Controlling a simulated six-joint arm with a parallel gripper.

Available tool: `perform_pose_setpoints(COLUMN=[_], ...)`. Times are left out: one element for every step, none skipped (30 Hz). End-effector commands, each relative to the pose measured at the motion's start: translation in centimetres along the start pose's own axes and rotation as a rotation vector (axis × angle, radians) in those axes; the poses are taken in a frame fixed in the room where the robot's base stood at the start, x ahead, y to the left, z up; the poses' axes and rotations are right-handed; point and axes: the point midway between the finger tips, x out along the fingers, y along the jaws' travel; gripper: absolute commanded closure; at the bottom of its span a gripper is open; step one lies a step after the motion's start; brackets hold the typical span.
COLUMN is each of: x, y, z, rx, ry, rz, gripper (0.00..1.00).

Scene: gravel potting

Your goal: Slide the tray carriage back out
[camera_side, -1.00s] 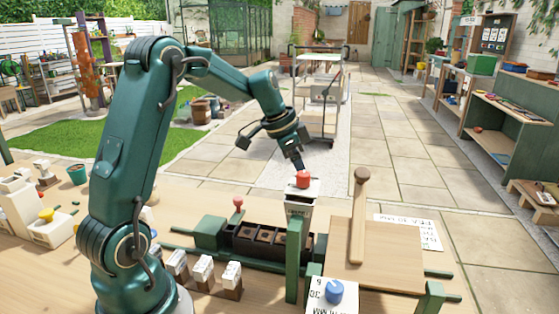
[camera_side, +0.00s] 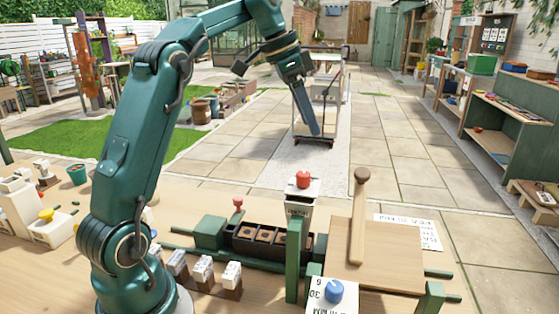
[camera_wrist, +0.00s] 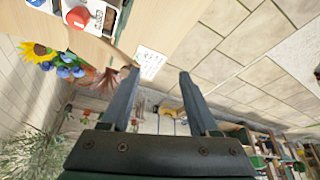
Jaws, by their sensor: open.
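The tray carriage (camera_side: 209,233) sits on green rails on the bench in the side view. It has a green end block and a red-topped knob (camera_side: 238,203). Its dark tray (camera_side: 232,245) holds several brown-filled cells, and its right end is partly hidden behind the hopper and a green post. The white hopper (camera_side: 298,213) with a red knob (camera_side: 303,179) stands over the tray's right part. My gripper (camera_side: 315,132) is raised above the hopper, clear of it and of the carriage. In the wrist view its two fingers (camera_wrist: 158,74) are apart with nothing between them.
A wooden board (camera_side: 375,255) with an upright wooden lever (camera_side: 360,215) stands right of the hopper. A blue knob (camera_side: 333,291) on a white dial is in front. Several small white-topped blocks (camera_side: 203,271) line the near side of the rails. The air around my gripper is free.

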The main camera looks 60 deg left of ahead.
Motion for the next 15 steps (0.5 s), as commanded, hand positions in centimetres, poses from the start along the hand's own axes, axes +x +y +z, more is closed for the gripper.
perform_pose_setpoints(x=[-0.2, -0.4, -0.6, -0.7, -0.8, -1.0, -1.1, -1.3, -1.6, -1.8, -2.0, -2.2, -2.3, -2.5, -2.7], y=[-0.1, 0.0, 0.0, 0.0, 0.0, 0.0, 0.0, 0.1, 0.8, 1.1, 1.4, 1.8, 2.1, 2.4, 2.8], z=[-0.1, -0.2, -0.3, -0.3, -0.3, -0.4, -0.4, -0.5, -0.5, -0.5, -0.5, -0.5, -0.5, -0.5, -0.5], rx=[0.0, 0.0, 0.001, 0.001, 0.001, 0.001, 0.001, 0.0, -0.006, -0.011, -0.017, -0.022, -0.028, -0.033, -0.039], ry=[0.001, 0.0, 0.001, 0.001, 0.0, 0.0, -0.001, -0.001, -0.002, -0.003, -0.004, -0.005, -0.005, -0.005, -0.005], rz=[-0.001, -0.001, -0.002, -0.001, -0.001, -0.002, -0.001, -0.002, -0.006, -0.009, -0.01, -0.013, -0.015, -0.018, -0.021], gripper=[0.39, 0.39, 0.39, 0.39, 0.39, 0.39, 0.39, 0.39, 0.39, 0.39, 0.39, 0.39, 0.39, 0.39, 0.39])
